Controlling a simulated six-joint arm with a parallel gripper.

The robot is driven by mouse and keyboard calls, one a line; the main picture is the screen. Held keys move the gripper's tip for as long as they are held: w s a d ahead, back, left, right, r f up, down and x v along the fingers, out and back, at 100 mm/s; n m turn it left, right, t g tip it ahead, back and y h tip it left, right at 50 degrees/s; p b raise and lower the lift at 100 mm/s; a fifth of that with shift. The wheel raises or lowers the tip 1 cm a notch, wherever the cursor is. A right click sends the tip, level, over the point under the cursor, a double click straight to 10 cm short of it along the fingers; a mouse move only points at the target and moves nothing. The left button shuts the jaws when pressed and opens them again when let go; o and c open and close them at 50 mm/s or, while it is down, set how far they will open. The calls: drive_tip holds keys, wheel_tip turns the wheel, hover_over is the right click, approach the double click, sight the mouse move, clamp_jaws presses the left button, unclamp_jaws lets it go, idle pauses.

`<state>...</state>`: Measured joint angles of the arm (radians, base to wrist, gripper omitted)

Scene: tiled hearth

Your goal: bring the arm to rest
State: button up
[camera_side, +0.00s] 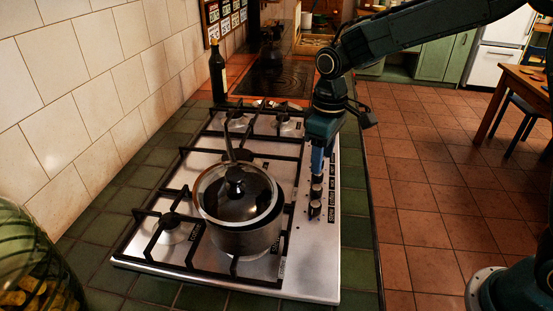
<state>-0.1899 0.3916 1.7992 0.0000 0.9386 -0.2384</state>
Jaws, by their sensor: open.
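My gripper (318,170) points down at the end of my dark arm, above the right side of the steel gas hob (325,270). It is open, with nothing seen between its fingers. Its tips are close to the row of control knobs (315,200); I cannot tell whether they touch. A steel pot (245,240) stands on the hob's grates to the left of my gripper and nearer the camera. A glass lid (215,205) with a dark knob lies on the pot and looks slightly tilted.
A dark bottle (218,75) stands by the tiled wall at the back left. A glass jar (35,265) is at the front left. A dark glass cooktop (275,82) lies behind the hob. The tiled floor right of the counter is open, with a wooden table (525,85) farther off.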

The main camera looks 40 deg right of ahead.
drive_tip(key=s+d+r+m+t, duration=0.1)
drive_tip(key=s+d+r, duration=0.1)
drive_tip(key=s, duration=0.6)
drive_tip(key=s+d+r+m+t, duration=0.2)
drive_tip(key=s+r, duration=0.3)
drive_tip(key=s, duration=0.4)
drive_tip(key=s+d+r+m+t, duration=0.1)
drive_tip(key=s+d+r, duration=0.3)
drive_tip(key=s, duration=0.4)
drive_tip(key=shift+s+d+r+m+t, duration=0.15)
drive_tip(key=shift+s+r+m+t, duration=0.2)
drive_tip(key=shift+t, duration=0.35)
drive_tip(key=shift+w+f, duration=0.1)
drive_tip(key=shift+w, duration=0.05)
clamp_jaws()
idle(1.5)
